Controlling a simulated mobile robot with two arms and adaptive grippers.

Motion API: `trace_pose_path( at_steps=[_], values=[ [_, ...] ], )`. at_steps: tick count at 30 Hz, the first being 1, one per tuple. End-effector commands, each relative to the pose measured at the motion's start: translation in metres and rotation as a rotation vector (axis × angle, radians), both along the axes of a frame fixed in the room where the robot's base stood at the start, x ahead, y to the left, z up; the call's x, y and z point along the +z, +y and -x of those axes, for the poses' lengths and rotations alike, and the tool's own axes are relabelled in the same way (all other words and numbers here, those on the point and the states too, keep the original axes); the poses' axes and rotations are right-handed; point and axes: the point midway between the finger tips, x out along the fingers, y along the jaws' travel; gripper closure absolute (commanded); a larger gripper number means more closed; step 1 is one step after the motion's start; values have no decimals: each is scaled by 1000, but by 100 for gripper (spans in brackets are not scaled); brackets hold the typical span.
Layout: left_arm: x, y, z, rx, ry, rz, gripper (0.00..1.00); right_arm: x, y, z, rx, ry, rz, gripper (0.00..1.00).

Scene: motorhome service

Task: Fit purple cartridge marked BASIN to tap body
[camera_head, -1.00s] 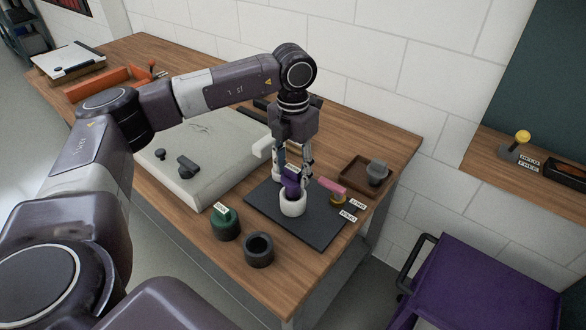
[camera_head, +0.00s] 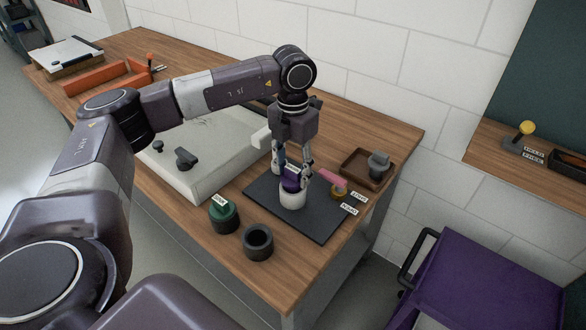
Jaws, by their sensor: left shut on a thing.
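The purple cartridge (camera_head: 291,183) stands upright at the top of the white tap body (camera_head: 292,200) on the dark mat (camera_head: 316,230). Its white label faces up, too small to read. My left gripper (camera_head: 292,176) points straight down and is shut on the purple cartridge. The cartridge's lower part is hidden inside or behind the tap body's rim; I cannot tell how deep it sits. My right gripper is not in view.
A pink-handled piece (camera_head: 330,180) lies right of the gripper. A brown tray (camera_head: 355,167) holds a grey part (camera_head: 379,163). A white basin panel (camera_head: 200,160) lies behind.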

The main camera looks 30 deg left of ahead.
Motion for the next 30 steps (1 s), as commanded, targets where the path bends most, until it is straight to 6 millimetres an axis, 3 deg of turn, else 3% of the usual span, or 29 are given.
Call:
trace_pose_path(
  at_steps=[23,24,28,30],
  values=[
    [-24,0,0,0,0,1,82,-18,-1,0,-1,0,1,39],
    [-23,0,0,0,0,1,52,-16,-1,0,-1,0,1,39],
    [-23,0,0,0,0,0,37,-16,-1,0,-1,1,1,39],
    [-23,0,0,0,0,0,36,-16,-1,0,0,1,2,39]
  ],
)
